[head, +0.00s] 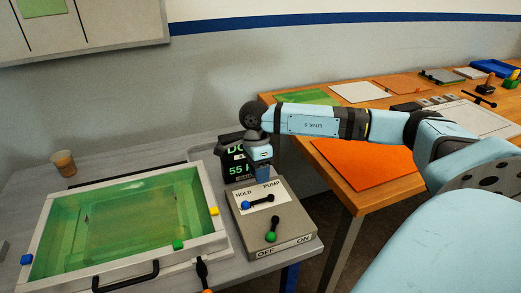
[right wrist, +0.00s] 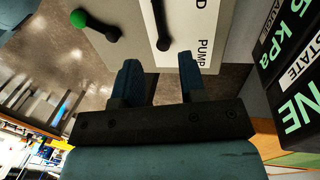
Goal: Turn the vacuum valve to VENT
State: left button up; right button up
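The vacuum valve is a black lever with a blue knob (head: 246,205) on a white plate of the grey control box (head: 295,222). Its knob end points left in the head view. HOLD and PUMP labels show on the plate; I see no VENT label. In the right wrist view the black lever (right wrist: 161,30) lies beyond my fingertips, its blue knob out of frame. My right gripper (head: 262,174) hangs at the back edge of the box, beyond the lever. In the right wrist view its fingers (right wrist: 160,78) are apart with nothing between them. My left gripper is out of view.
A green-knobbed OFF/ON lever (head: 272,230) sits on the box's front part. A dark display (head: 232,164) stands behind the box, partly hidden by my gripper. A tray with green inside (head: 218,241) lies left. A cup (head: 64,163) stands behind it. A wooden table (head: 345,180) is right.

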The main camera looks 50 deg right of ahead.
jog(key=r, duration=0.4)
jog(key=w+r, duration=0.1)
jog(key=shift+d+r, duration=0.25)
jog(key=shift+r, duration=0.15)
